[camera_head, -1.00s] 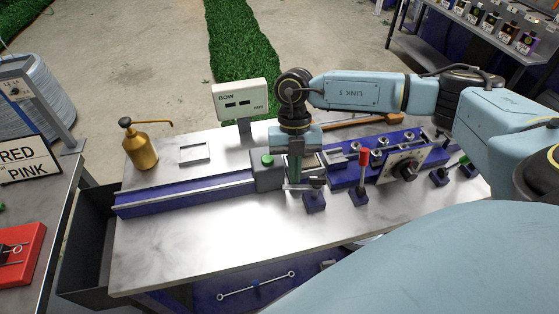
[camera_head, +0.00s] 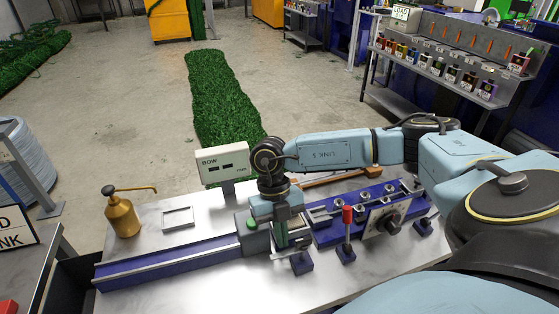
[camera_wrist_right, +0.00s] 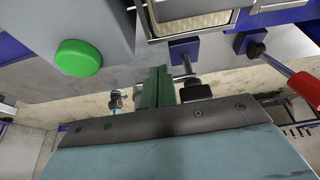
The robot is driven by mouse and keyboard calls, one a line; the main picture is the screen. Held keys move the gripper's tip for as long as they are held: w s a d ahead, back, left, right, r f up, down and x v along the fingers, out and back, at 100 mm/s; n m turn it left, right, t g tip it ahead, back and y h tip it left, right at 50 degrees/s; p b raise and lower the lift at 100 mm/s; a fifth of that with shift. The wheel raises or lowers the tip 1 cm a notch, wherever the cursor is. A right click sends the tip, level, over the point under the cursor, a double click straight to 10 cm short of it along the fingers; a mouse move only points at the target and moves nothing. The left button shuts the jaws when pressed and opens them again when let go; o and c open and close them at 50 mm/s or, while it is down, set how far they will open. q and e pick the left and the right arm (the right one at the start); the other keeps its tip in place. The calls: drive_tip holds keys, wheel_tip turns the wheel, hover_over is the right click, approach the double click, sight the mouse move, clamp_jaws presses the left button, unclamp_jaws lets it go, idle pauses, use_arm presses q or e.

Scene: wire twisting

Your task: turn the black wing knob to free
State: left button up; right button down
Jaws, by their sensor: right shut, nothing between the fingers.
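A dark knob (camera_head: 390,223) sits on a pale square plate at the front of the blue fixture, to the right of my right gripper. A second, smaller black knob (camera_head: 299,257) stands on a blue block just right of the fingers. It also shows in the right wrist view (camera_wrist_right: 195,91), close beside the fingertips. I cannot tell which is the wing knob, nor read its setting. My right gripper (camera_head: 281,237) points down beside the grey block with a green button. Its green fingers (camera_wrist_right: 157,84) are shut and empty. My left gripper is out of view.
The green button (camera_wrist_right: 78,57) is close to the fingers. A red-handled lever (camera_head: 347,228) stands between the two knobs. A blue rail (camera_head: 165,263), a gold pump bottle (camera_head: 121,214) and a BOW display (camera_head: 223,163) are further left. The bench front is clear.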

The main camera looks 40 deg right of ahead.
drive_tip(key=shift+w+d, duration=0.1)
drive_tip(key=shift+d, duration=0.35)
drive_tip(key=p+v, duration=0.6)
drive_tip(key=v, duration=0.4)
